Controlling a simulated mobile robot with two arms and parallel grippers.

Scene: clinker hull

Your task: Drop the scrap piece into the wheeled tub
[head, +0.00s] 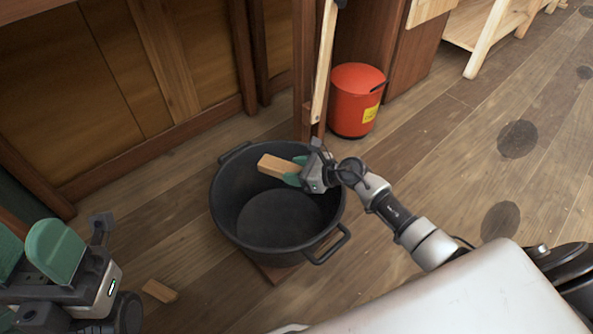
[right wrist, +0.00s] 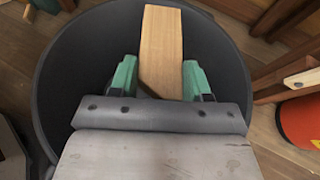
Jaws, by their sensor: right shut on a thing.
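The scrap piece (head: 277,165) is a short light wooden block. My right gripper (head: 296,174) is shut on it and holds it over the far part of the tub's opening. In the right wrist view the block (right wrist: 162,45) sits between the green fingers (right wrist: 160,82), with the dark tub (right wrist: 65,70) below and around it. The tub (head: 228,218) is round and black with two side handles, and its inside looks empty. No wheels show. My left gripper (head: 32,252) is at the lower left, away from the tub, its green fingers apart and empty.
A red bucket (head: 353,105) stands behind the tub to the right, beside a wooden post (head: 304,70). A small wooden offcut (head: 160,291) lies on the floor left of the tub. A brown board (head: 270,273) shows under the tub's near edge.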

